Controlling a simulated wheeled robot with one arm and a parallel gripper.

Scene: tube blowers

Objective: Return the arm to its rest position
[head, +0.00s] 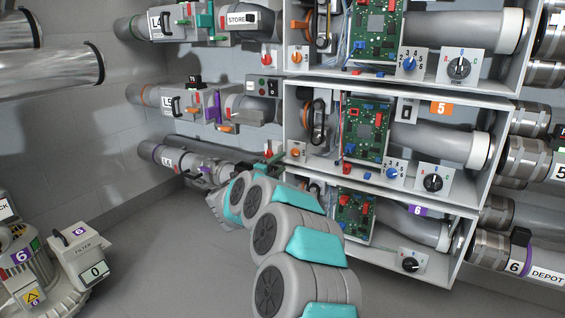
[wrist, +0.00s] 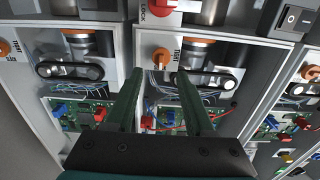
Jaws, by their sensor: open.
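My arm (head: 298,235), grey with teal covers, reaches from the bottom middle of the head view up and left toward the lower row of machines. Beyond the fingers is an open cabinet with an orange knob (wrist: 162,56), a black belt (wrist: 208,80) and a green circuit board (wrist: 170,116). I cannot tell whether the fingers touch anything.
Open cabinets (head: 400,95) with circuit boards and dials are stacked right of the arm. Large tubes (head: 50,72) run along the left wall. A filter machine (head: 82,258) marked 6 stands at lower left. The floor (head: 150,265) between it and my arm is clear.

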